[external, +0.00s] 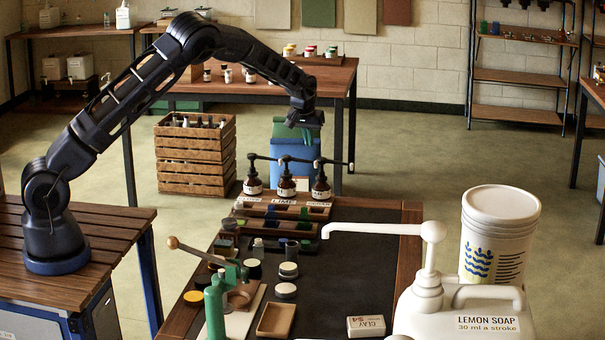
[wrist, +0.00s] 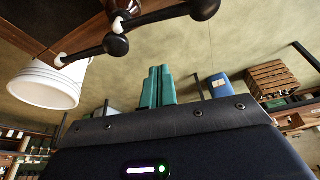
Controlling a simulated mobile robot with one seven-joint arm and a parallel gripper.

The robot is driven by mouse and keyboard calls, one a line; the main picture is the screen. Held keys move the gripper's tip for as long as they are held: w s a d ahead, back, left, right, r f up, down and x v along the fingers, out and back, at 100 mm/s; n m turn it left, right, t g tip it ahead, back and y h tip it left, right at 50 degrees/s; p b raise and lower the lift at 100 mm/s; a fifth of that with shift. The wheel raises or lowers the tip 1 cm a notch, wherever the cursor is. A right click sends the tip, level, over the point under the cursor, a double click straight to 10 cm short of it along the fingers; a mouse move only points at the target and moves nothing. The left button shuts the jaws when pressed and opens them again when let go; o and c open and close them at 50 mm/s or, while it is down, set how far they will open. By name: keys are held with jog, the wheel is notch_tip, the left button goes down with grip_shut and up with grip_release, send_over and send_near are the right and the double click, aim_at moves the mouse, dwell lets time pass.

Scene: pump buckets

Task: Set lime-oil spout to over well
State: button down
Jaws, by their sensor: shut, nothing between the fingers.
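The lime-oil bottle (external: 286,187) is the middle one of three brown pump bottles in a row at the back of the workbench, behind a label reading LIME. Its black spout (external: 303,161) points right, towards the right-hand bottle. The wooden rack (external: 262,210) in front of the bottles has small dark and green recesses; I cannot tell which is the lime well. My gripper (external: 304,124) hangs above and behind the bottles, apart from them. In the wrist view its green fingers (wrist: 157,86) are together with nothing between them. Black pump spouts (wrist: 150,18) show there at upper left.
The left bottle (external: 253,185) and right bottle (external: 321,187) stand close on both sides, their spouts also pointing right. A large white soap pump (external: 430,265) and a white bucket (external: 500,235) stand at the right. A wooden crate (external: 190,160) stands on the floor behind.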

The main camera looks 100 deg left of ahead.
jog(key=shift+s+d+f, duration=0.2)
jog(key=shift+d+f, duration=0.55)
jog(key=shift+f, duration=0.05)
jog(key=shift+s+d+f, duration=0.15)
jog(key=shift+d+f, duration=0.55)
jog(key=shift+f, duration=0.05)
jog(key=shift+d+m+t, duration=0.3)
jog(key=shift+d+m, duration=0.1)
jog(key=shift+m, duration=0.3)
jog(key=s+d+m+t+h, duration=0.1)
jog(key=s+d+m+t, duration=0.1)
jog(key=s+d+m, duration=0.2)
jog(key=m, duration=0.3)
jog(key=shift+d+m+h, duration=0.3)
jog(key=shift+d+h, duration=0.05)
jog(key=shift+h, duration=0.05)
jog(key=shift+a, duration=0.15)
jog(key=shift+a, duration=0.65)
